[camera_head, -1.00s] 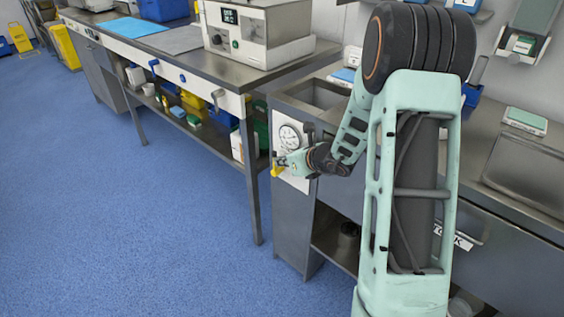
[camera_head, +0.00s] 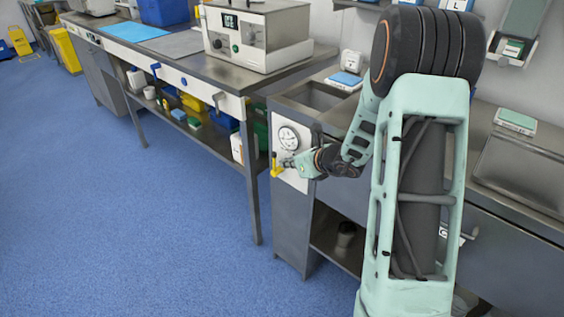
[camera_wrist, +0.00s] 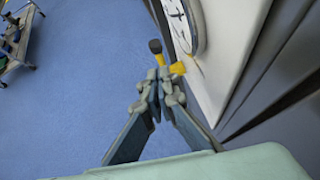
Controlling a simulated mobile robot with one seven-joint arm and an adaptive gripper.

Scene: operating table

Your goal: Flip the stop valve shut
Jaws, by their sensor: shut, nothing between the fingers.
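The stop valve (camera_head: 276,168) is yellow and sits on a white panel (camera_head: 293,178) at the end of the grey cabinet, just below a round white gauge (camera_head: 289,137). In the wrist view, the valve (camera_wrist: 177,68) shows a yellow part by the panel and a yellow lever with a black tip (camera_wrist: 155,46). My gripper (camera_head: 287,163) is beside the valve, in front of the panel. In the wrist view, my gripper (camera_wrist: 158,84) is shut and empty, its fingertips close to the yellow lever. I cannot tell whether they touch. The fingers partly hide the valve's lower side.
A steel bench (camera_head: 190,62) with a white instrument (camera_head: 257,35) stands to the left. Its near leg (camera_head: 250,185) is close to the panel. The grey cabinet (camera_head: 290,225) is right beside my gripper. The blue floor (camera_head: 120,220) in front is clear.

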